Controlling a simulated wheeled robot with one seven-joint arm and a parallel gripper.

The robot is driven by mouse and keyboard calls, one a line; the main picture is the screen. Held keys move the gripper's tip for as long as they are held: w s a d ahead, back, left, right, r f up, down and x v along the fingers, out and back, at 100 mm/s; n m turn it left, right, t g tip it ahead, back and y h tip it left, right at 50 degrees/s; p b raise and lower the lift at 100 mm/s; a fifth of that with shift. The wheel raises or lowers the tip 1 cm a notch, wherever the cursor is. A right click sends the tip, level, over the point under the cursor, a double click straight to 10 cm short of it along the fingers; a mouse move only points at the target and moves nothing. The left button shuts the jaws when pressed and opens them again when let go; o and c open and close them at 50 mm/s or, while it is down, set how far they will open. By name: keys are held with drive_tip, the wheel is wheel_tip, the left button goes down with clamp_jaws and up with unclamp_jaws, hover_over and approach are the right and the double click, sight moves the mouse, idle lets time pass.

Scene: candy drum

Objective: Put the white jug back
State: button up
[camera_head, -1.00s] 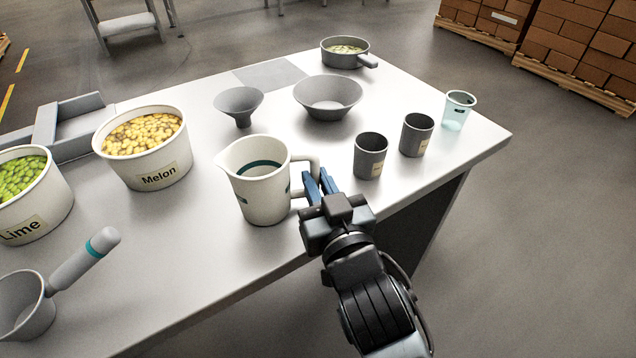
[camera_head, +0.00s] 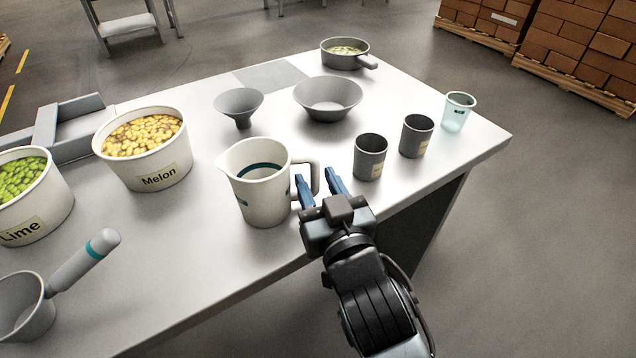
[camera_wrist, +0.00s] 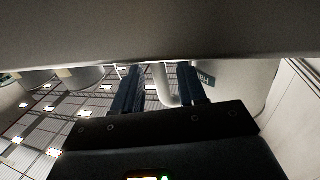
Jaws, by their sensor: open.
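The white jug (camera_head: 256,199) stands upright on the table near its front edge. It has a teal band inside, and its handle (camera_head: 314,178) points right. My gripper (camera_head: 320,182) is at the handle, with its blue fingers spread apart, one on each side of the handle in the picture. The fingers hold nothing. In the wrist view, my open gripper's fingers (camera_wrist: 160,90) frame a pale upright bar that looks like the handle. Whether a finger touches the handle cannot be told.
On the table (camera_head: 235,258) are the melon tub (camera_head: 160,180), lime tub (camera_head: 38,224), a scoop (camera_head: 28,312), funnel (camera_head: 239,103), grey bowl (camera_head: 327,102), strainer pot (camera_head: 343,60), two dark cups (camera_head: 369,160) (camera_head: 416,138) and a clear cup (camera_head: 457,113). Clear tabletop lies left of the jug.

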drive_tip(key=v, duration=1.1)
drive_tip(key=shift+s+b, duration=0.35)
drive_tip(key=shift+s, duration=0.05)
drive_tip(key=shift+d, duration=0.15)
drive_tip(key=s+d+f+m+g+h, duration=0.1)
drive_tip(key=s+d+f+m+h, duration=0.3)
drive_tip(key=s+d, duration=0.7)
drive_tip(key=s+d+h, duration=0.1)
drive_tip(key=s+d, duration=0.2)
drive_tip(key=s, duration=0.5)
drive_tip(key=s+d+r+g+h, duration=0.1)
drive_tip(key=s+d, duration=0.3)
drive_tip(key=s, duration=0.4)
drive_tip(key=shift+s+d+r, duration=0.2)
drive_tip(key=shift+s+r, duration=0.15)
